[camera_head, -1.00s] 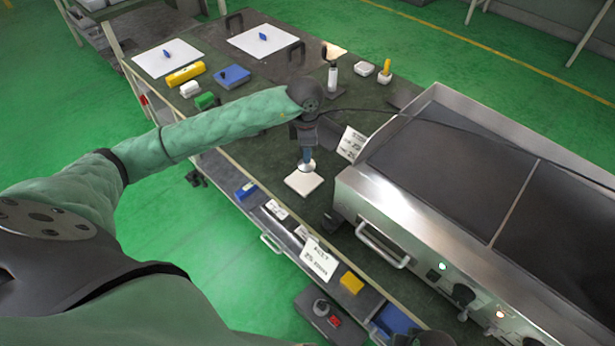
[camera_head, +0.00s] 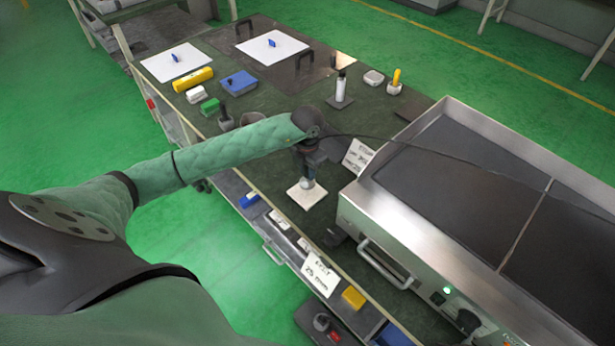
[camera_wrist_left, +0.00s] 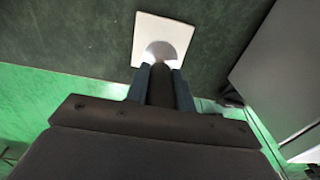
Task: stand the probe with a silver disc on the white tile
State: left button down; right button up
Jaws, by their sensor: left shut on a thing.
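The probe is held upright in my left gripper (camera_head: 309,166), which is shut on its dark shaft (camera_wrist_left: 160,86). The probe's silver disc (camera_head: 307,183) faces down at the lower end. The white tile (camera_head: 308,203) lies flat on the dark green bench top, left of the griddle. In the left wrist view the disc (camera_wrist_left: 160,50) overlaps the near part of the tile (camera_wrist_left: 148,25). I cannot tell whether the disc touches the tile or hangs just above it. My right gripper is not in view.
The steel griddle (camera_head: 375,222) fills the right side, close to the tile. A dark cable (camera_head: 400,143) runs from my left gripper area across it. A printed card (camera_head: 358,156) stands behind.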

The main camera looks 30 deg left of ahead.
aim_at(307, 178)
pick_arm(q)
jog(key=shift+f, duration=0.65)
jog(key=shift+f+p, duration=0.45)
jog(key=shift+f, duration=1)
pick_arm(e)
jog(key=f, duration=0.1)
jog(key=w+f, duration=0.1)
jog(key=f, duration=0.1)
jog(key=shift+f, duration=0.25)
pick_arm(q)
jog(key=shift+f, duration=0.1)
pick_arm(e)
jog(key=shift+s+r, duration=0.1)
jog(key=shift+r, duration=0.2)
pick_arm(q)
jog(key=c, duration=1.2)
grip_release()
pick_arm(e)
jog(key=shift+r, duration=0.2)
